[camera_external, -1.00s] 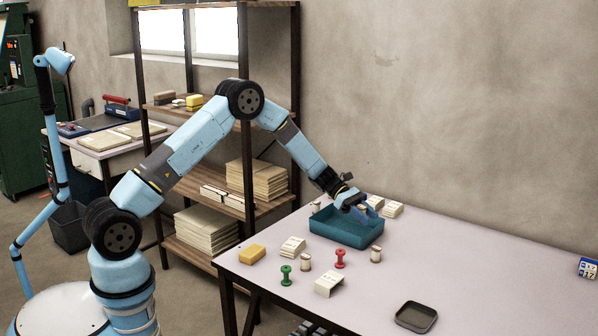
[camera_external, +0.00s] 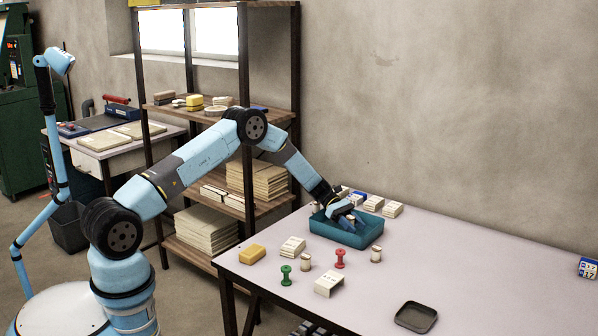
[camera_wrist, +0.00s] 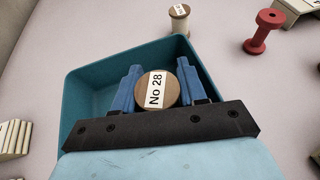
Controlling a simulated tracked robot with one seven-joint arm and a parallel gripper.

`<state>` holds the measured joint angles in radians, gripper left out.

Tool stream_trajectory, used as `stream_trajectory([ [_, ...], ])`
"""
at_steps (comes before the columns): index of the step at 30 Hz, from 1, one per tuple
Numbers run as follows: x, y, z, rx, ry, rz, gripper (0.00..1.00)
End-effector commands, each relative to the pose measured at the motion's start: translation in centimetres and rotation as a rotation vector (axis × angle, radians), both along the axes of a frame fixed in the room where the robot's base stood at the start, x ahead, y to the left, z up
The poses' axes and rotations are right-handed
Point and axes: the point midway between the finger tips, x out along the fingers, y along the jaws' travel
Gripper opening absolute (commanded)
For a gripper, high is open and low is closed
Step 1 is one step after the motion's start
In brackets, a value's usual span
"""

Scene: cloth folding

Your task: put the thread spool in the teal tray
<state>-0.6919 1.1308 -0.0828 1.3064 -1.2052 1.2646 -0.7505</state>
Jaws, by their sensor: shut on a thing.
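The teal tray (camera_external: 352,238) stands on the table near its far left part. It also shows in the wrist view, where its left wall (camera_wrist: 76,104) is clear. My gripper (camera_external: 345,217) reaches down into the tray from the left. In the wrist view its two blue fingers (camera_wrist: 158,72) are shut on a thread spool (camera_wrist: 157,92), which has a round wooden end and a white "No 28" label. The spool is inside the tray's outline. Whether it touches the tray floor is hidden.
A red spool (camera_external: 340,259), a green spool (camera_external: 286,275) and pale spools (camera_external: 376,255) stand in front of the tray. White card blocks (camera_external: 328,284) and a yellow block (camera_external: 252,253) lie nearby. A dark shallow tray (camera_external: 416,317) is near the front edge. The table's right is mostly clear.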

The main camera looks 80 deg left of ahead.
Motion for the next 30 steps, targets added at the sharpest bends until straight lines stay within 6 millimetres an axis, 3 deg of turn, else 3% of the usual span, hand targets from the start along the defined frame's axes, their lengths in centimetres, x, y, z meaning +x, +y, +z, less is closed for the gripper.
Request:
stream_trajectory([
  [7,0.0,0.0,-3.0,-0.001,0.001,0.000,0.12],
  [18,0.0,0.0,-3.4,0.000,0.000,0.001,0.12],
  [19,0.0,0.0,-3.5,0.000,0.000,0.001,0.42],
  [21,0.0,0.0,-3.4,0.000,0.000,0.001,0.49],
  [30,0.0,0.0,-3.3,0.000,0.000,0.001,0.52],
])
